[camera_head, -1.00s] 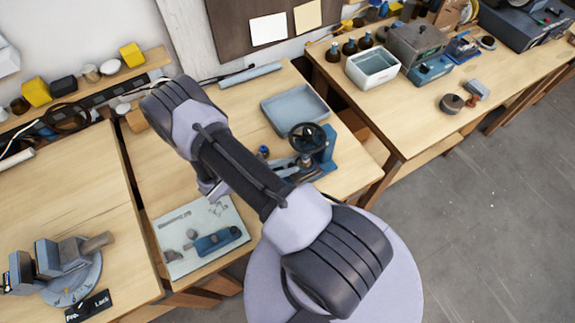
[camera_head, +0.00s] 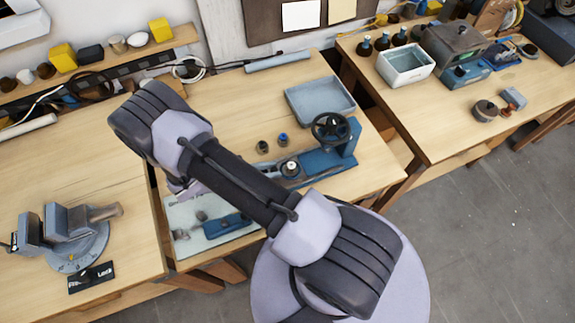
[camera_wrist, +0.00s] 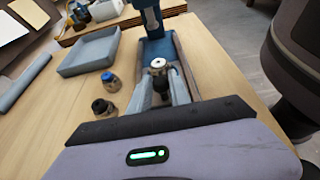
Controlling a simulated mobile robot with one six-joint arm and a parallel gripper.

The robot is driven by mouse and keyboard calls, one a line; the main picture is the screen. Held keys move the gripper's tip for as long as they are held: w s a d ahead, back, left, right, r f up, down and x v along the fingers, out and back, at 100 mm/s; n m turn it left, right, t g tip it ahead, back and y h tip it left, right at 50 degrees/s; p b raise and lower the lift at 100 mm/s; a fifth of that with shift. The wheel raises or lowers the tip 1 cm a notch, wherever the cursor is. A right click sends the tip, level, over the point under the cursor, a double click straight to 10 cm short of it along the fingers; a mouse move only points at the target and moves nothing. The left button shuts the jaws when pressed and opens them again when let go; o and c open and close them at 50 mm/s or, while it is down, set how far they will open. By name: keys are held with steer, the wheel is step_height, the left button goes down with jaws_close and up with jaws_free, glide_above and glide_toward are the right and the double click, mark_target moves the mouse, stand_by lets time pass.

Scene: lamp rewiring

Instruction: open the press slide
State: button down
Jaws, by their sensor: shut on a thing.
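The blue press (camera_head: 345,140) with a black handwheel (camera_head: 331,127) stands on the middle bench. A silver cup-shaped piece (camera_head: 289,168) sits on its slide, in front of the wheel and clear of its column. In the wrist view the press slide (camera_wrist: 182,80) stretches away from my gripper, with the silver piece (camera_wrist: 158,64) on it. My gripper (camera_wrist: 162,88) is shut on the dark knob (camera_wrist: 161,84) at the slide's near end.
A pale mat (camera_head: 185,235) with a blue tool lies near the front edge. A vise (camera_head: 70,235) stands on the left bench.

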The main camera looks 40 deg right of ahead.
steer(key=shift+w+a, duration=0.1)
steer(key=shift+a, duration=0.3)
steer(key=c, duration=1.2)
jaws_free()
steer(key=v, duration=1.7)
steer(key=shift+w+a+r, duration=0.1)
steer(key=shift+a, duration=0.05)
